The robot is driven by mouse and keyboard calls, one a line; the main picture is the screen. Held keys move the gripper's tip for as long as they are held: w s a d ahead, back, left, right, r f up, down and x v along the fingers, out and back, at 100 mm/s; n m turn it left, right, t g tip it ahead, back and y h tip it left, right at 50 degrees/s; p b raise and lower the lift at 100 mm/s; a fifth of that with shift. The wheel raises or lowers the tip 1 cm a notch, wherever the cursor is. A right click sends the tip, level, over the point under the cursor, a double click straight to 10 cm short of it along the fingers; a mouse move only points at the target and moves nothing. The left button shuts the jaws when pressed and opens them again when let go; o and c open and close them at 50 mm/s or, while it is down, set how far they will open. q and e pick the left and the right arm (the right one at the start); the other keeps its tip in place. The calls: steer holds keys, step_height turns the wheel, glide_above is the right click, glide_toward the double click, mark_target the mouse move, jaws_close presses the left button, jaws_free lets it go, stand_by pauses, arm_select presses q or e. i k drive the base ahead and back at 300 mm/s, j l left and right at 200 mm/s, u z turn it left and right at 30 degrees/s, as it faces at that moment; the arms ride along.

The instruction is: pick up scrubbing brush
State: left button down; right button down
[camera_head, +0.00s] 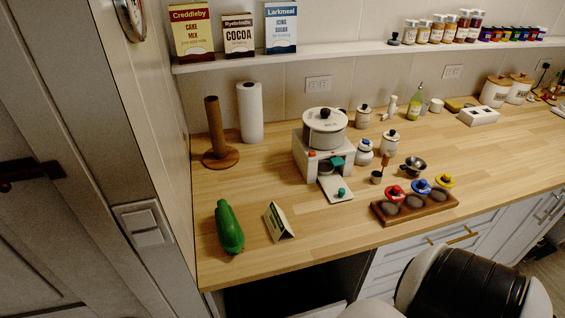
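I cannot clearly make out a scrubbing brush. A small pale upright item (392,106) stands at the back of the wooden counter, left of a green bottle (415,103). It may be the brush, but it is too small to tell. A small item with a brown upper part (386,160) stands nearer the middle, beside a small dark cup (376,177); its kind is also unclear. Neither of my grippers is in view, and nothing in the picture is seen being held.
The counter (270,165) holds a green zucchini-like thing (229,228), a folded card (279,222), a paper roll (250,113), a toy-like stove with a pot (325,127) and a wooden tray (440,208). A shelf (350,50) runs above. The front left counter is partly clear.

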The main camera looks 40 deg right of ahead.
mark_target(232, 238)
steer(key=z, duration=0.9)
